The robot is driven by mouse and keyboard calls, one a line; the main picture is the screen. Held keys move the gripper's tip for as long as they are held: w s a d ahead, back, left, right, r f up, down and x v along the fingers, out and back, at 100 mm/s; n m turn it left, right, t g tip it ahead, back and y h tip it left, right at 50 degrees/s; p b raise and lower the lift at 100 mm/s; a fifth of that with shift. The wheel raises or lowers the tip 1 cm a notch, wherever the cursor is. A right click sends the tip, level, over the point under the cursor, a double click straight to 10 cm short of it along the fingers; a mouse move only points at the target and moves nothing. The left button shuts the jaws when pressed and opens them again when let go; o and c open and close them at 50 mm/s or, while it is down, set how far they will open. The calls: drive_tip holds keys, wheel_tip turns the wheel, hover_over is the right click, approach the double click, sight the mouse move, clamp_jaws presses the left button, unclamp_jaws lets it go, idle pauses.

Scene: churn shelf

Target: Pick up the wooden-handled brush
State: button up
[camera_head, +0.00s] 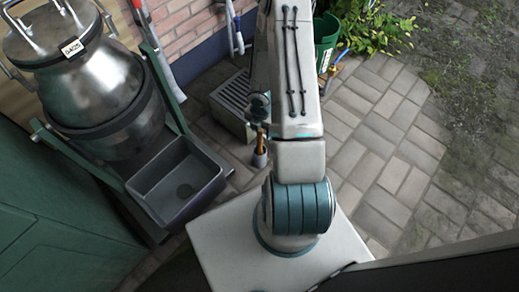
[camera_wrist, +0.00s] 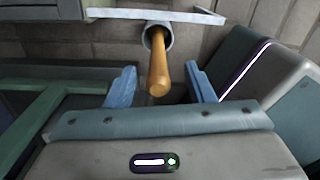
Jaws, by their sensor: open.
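The brush's wooden handle (camera_wrist: 158,72) shows in the wrist view, sticking out of a grey round holder (camera_wrist: 157,36) towards the camera. Its bristle end is hidden. My gripper (camera_wrist: 161,82) is open, with one blue finger on each side of the handle and a gap on both sides. In the head view a small wooden handle (camera_head: 260,150) shows just left of my arm, low beside the grey grated box. My gripper is mostly hidden behind my arm there.
A steel churn (camera_head: 95,90) stands on a frame at left, above a grey basin (camera_head: 178,182). A grated grey box (camera_head: 233,103) stands by the brick wall. A green bucket (camera_head: 326,40) is behind my arm. Paving (camera_head: 385,150) at right is clear.

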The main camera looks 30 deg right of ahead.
sight(260, 137)
drive_tip(key=f+b, duration=0.4)
drive_tip(key=f, duration=0.1)
drive_tip(key=shift+a, duration=0.2)
drive_tip(key=shift+r, duration=0.1)
clamp_jaws()
